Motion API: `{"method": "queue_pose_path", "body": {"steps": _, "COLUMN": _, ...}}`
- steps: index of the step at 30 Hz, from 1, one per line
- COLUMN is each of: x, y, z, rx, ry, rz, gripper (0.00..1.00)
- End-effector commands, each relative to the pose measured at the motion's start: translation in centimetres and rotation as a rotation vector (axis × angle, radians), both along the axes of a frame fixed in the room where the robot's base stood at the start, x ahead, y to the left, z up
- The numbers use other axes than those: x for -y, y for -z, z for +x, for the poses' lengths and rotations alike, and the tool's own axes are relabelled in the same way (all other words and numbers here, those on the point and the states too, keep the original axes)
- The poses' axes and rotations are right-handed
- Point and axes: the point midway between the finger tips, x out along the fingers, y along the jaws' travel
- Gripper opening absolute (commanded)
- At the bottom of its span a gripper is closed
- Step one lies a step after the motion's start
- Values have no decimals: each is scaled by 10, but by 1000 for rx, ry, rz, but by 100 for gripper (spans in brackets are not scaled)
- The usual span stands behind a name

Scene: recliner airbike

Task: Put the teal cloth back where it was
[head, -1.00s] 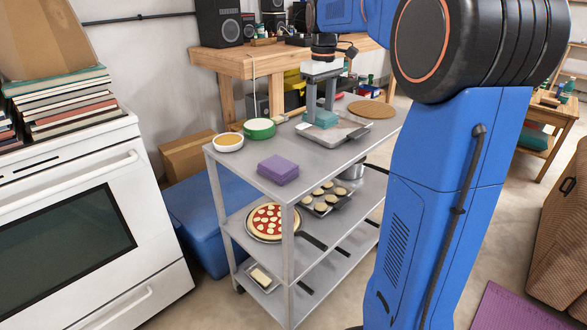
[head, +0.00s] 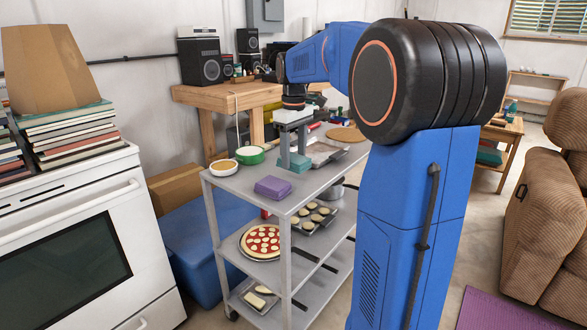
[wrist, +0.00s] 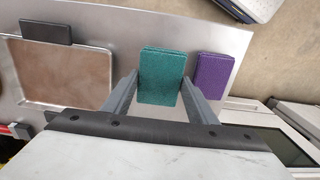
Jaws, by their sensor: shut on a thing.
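The teal cloth (head: 300,164) is a folded block over the cart's top shelf, between the metal tray (head: 322,158) and the purple cloth (head: 272,188). My gripper (head: 293,160) points down and is shut on the teal cloth. In the wrist view the teal cloth (wrist: 162,72) sits between my two fingers (wrist: 160,95), with the purple cloth (wrist: 212,76) close to its right, a narrow gap between. The tray (wrist: 60,104) lies to its left. I cannot tell whether the teal cloth touches the shelf.
A round brown board (head: 346,134) lies at the far end. A white oven (head: 70,250) stands left.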

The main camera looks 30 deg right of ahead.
Motion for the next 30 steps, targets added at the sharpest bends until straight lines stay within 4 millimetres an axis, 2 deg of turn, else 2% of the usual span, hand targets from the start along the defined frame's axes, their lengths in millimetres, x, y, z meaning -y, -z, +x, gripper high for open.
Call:
{"method": "queue_pose_path", "body": {"steps": 5, "x": 0, "y": 12, "z": 0, "rx": -1, "ry": 0, "rz": 1, "gripper": 35}}
{"method": "queue_pose_path", "body": {"steps": 12, "x": 0, "y": 39, "z": 0, "rx": -1, "ry": 0, "rz": 1, "gripper": 35}}
{"method": "queue_pose_path", "body": {"steps": 23, "x": 0, "y": 42, "z": 0, "rx": 0, "ry": 0, "rz": 0, "gripper": 35}}
{"method": "queue_pose_path", "body": {"steps": 24, "x": 0, "y": 42, "z": 0, "rx": 0, "ry": 0, "rz": 0, "gripper": 60}}
{"method": "queue_pose_path", "body": {"steps": 25, "x": 0, "y": 42, "z": 0, "rx": 0, "ry": 0, "rz": 0, "gripper": 67}}
{"method": "queue_pose_path", "body": {"steps": 26, "x": 0, "y": 42, "z": 0, "rx": 0, "ry": 0, "rz": 0, "gripper": 71}}
{"method": "queue_pose_path", "body": {"steps": 30, "x": 0, "y": 42, "z": 0, "rx": 0, "ry": 0, "rz": 0, "gripper": 71}}
